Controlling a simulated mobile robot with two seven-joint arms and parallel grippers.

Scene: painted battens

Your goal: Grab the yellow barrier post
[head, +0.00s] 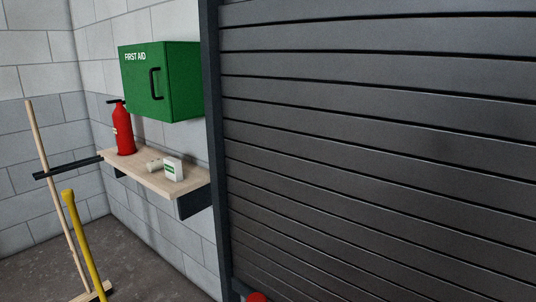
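The yellow barrier post (83,245) stands at the lower left of the head view, leaning a little in the picture. Its rounded top shows, and its lower end runs out of the bottom of the frame. Neither of my grippers is in view, so I cannot tell how they stand to the post.
A wooden-handled broom (50,185) stands just behind the post, by a dark bar (66,168). A wall shelf (145,176) holds a red extinguisher (123,131) and small items below a green first-aid cabinet (180,82). A dark slatted shutter (380,140) fills the right.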

